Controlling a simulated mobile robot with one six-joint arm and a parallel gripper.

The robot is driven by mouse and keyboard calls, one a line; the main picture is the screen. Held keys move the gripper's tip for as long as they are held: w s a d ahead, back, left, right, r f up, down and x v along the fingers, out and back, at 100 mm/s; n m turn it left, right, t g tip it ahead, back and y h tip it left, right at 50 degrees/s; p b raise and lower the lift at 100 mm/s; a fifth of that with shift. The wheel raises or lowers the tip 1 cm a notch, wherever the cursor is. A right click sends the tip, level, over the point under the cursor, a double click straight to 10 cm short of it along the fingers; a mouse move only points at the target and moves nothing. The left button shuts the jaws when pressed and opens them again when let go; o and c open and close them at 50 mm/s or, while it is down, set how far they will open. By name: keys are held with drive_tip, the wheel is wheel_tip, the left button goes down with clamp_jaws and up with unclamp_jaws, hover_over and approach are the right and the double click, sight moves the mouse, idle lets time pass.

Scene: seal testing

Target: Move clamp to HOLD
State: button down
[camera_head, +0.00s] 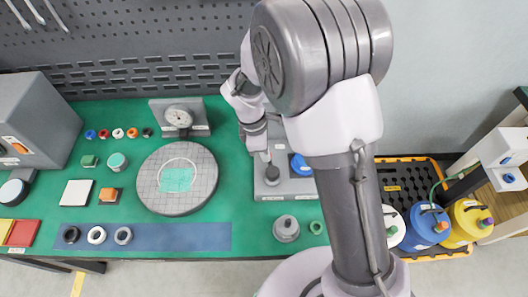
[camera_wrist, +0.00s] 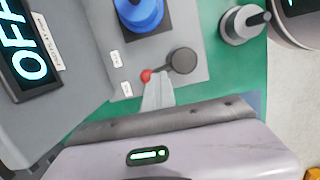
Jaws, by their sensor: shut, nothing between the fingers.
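The clamp (camera_wrist: 181,61) shows in the wrist view as a dark round hub with a short lever ending in a red tip (camera_wrist: 147,75). It sits on a grey plate beside two small white labels (camera_wrist: 117,59), whose text I cannot read. My gripper (camera_wrist: 155,84) is shut and empty, its fingertips right by the red tip; I cannot tell whether they touch it. In the head view the dark hub (camera_head: 271,181) lies just below my gripper (camera_head: 266,157) on the grey unit.
A blue knob (camera_wrist: 140,12) stands close to the clamp. A display reading OFF (camera_wrist: 25,45) is at the left. A grey cylinder with a handle (camera_wrist: 244,24) stands at the right. A round grey plate (camera_head: 155,203) lies left on the green bench.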

drive_tip(key=shift+w+d+m+g+p, duration=0.1)
drive_tip(key=shift+d+m+g+p, duration=0.3)
drive_tip(key=shift+m, duration=0.95)
drive_tip(key=shift+w+d+m+g+p, duration=0.1)
drive_tip(key=shift+d+m+p, duration=0.55)
drive_tip(key=shift+m, duration=0.7)
idle(3.5)
drive_tip(key=p+v, duration=0.5)
drive_tip(key=v, duration=1.2)
drive_tip(key=shift+d+r, duration=0.2)
drive_tip(key=shift+r, duration=0.1)
